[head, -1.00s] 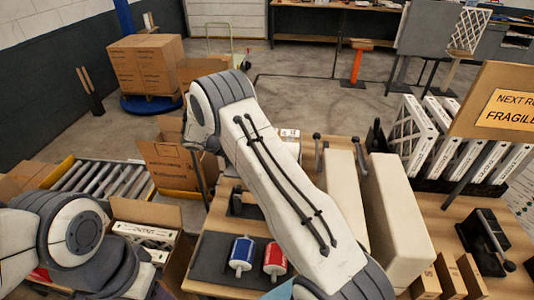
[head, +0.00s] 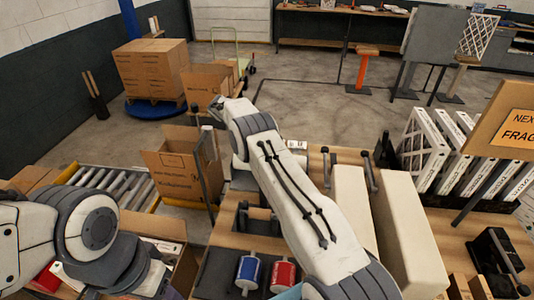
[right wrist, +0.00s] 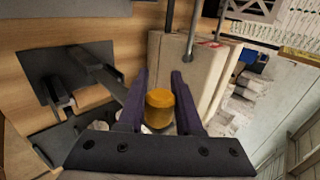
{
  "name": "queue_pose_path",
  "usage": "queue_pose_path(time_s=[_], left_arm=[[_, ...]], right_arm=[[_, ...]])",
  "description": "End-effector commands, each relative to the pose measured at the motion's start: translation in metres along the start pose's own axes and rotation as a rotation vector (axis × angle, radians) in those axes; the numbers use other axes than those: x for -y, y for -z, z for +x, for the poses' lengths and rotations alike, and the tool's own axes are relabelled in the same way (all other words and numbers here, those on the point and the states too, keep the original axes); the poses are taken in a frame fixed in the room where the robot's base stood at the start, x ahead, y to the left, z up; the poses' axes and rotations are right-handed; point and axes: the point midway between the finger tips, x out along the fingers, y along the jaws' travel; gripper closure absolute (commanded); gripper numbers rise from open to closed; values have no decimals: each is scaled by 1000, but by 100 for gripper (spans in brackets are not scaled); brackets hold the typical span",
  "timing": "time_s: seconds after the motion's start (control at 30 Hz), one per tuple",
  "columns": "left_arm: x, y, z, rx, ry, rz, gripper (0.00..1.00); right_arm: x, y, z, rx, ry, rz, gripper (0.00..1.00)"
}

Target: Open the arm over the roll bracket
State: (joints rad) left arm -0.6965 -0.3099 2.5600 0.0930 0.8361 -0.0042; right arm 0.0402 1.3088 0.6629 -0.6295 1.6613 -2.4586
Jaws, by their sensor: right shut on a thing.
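The roll bracket (head: 240,217) is a dark bracket on the wooden bench in the head view, with a brown bar or roll across it, partly behind my right arm. In the right wrist view a dark bracket with a plate and bar (right wrist: 92,70) stands left of the fingers. My right gripper (right wrist: 160,92) has its purple fingers on either side of an amber cylindrical knob (right wrist: 160,108), shut on it. My right gripper is hidden in the head view. My left arm is at the lower left, its gripper out of view.
Tall cream blocks (head: 408,225) stand to the right. An open carton (head: 180,170) and roller conveyor (head: 118,185) are at left.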

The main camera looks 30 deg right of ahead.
Motion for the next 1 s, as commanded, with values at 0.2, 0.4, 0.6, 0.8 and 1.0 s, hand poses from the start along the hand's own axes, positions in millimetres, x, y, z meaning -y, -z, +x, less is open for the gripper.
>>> queue_pose_path(time_s=[0.2,0.4,0.6,0.8,1.0], left_arm=[[0,0,0,0,0,0,50],[0,0,0,0,0,0,50],[0,0,0,0,0,0,50],[0,0,0,0,0,0,50],[0,0,-5,0,0,0,50]], right_arm=[[0,0,4,-11,-3,-10,100],[1,0,4,-11,-3,-8,100],[1,0,4,-10,-3,-8,36],[0,0,2,-9,-2,-8,36],[6,0,-1,-13,-2,-4,36]])
